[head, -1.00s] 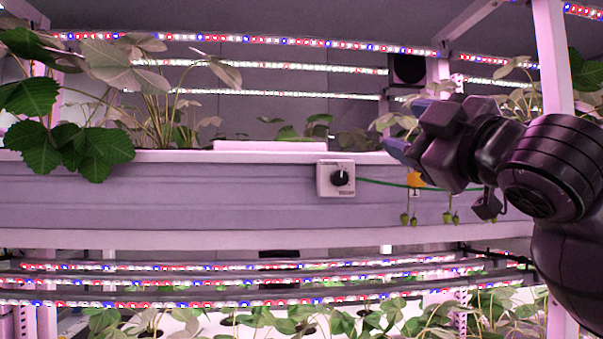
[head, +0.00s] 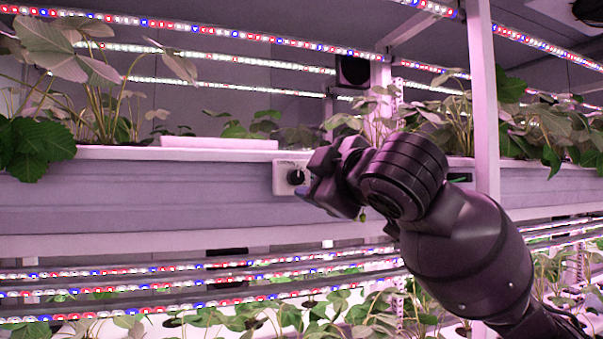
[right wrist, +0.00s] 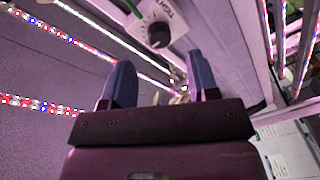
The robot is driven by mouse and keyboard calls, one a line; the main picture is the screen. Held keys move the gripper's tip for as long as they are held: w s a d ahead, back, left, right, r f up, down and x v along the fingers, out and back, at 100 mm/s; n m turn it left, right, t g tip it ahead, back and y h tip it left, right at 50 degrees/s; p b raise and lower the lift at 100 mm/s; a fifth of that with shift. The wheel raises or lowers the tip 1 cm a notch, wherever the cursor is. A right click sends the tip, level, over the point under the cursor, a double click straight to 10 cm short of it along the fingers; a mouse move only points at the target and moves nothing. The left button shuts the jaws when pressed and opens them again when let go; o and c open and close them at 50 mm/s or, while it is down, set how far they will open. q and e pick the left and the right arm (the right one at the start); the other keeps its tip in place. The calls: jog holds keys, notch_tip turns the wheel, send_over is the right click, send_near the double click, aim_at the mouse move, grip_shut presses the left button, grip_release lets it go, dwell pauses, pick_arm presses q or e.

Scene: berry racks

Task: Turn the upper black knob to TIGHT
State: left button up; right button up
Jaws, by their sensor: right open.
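The black knob (head: 295,177) sits on a small pale box (head: 281,186) on the front of the upper grow trough. In the right wrist view the knob (right wrist: 158,34) is round with a white pointer line, and the word TIGHT is legible on the box (right wrist: 177,21). My right gripper (head: 308,184) is just right of the box in the head view and hides part of it. In the right wrist view its two blue-grey fingers (right wrist: 160,82) are apart with nothing between them, and the knob lies beyond the tips. My left gripper is not in view.
The upper trough (head: 130,195) runs across the view with leafy plants above it. A white upright post (head: 483,110) stands behind my right arm. LED strips (head: 200,290) and more plants fill the lower level. A green line (right wrist: 132,8) runs beside the box.

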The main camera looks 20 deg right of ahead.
aim_at(299, 178)
jog(key=shift+w+a+p, duration=0.2)
jog(key=shift+w+p, duration=0.1)
jog(key=shift+w, duration=1)
jog(key=shift+w+a+p, duration=0.2)
jog(key=shift+w+p, duration=0.05)
jog(key=shift+w, duration=1)
jog(key=c, duration=0.9)
